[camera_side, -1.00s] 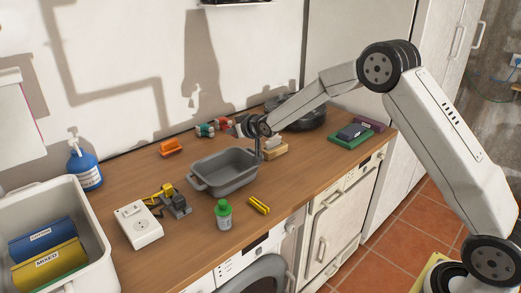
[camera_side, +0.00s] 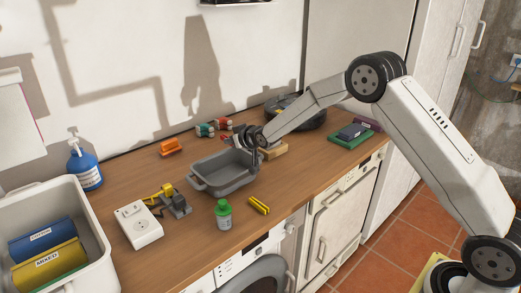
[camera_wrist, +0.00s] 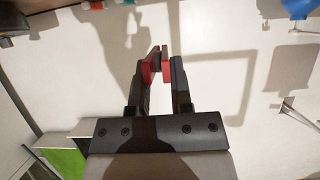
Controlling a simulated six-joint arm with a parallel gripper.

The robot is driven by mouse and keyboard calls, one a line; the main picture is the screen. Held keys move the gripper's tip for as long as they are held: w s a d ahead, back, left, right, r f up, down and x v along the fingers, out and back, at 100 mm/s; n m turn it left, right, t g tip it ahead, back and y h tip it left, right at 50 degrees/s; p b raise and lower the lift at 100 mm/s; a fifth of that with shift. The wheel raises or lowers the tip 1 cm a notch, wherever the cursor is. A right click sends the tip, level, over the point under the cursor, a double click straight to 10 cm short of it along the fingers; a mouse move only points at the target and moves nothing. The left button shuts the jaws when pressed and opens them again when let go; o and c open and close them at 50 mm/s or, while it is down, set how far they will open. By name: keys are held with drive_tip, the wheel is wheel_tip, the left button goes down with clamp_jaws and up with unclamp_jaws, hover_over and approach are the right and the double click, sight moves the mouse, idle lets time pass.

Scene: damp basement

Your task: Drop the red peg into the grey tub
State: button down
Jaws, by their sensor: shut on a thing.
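The grey tub (camera_side: 205,187) stands open and upright on the wooden worktop in the side view. My gripper (camera_wrist: 157,68) is shut on the red peg (camera_wrist: 150,71), which shows between the dark fingertips in the wrist view. The tub is not seen in the wrist view.
A green-capped bottle (camera_side: 223,215) and a yellow object (camera_side: 259,205) stand in front of the tub. A white socket box (camera_side: 140,226) and grey-yellow clamp (camera_side: 175,202) are left. A wooden block (camera_side: 274,150) is behind right. An orange object (camera_side: 171,147) lies at the back.

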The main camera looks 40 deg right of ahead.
drive_tip(key=shift+f, duration=1)
drive_tip(key=shift+c, duration=2.2)
unclamp_jaws()
drive_tip(key=shift+s, duration=0.1)
drive_tip(key=v, duration=0.7)
drive_tip(key=shift+s+r, duration=0.15)
drive_tip(key=shift+s, duration=0.1)
drive_tip(key=shift+s, duration=0.1)
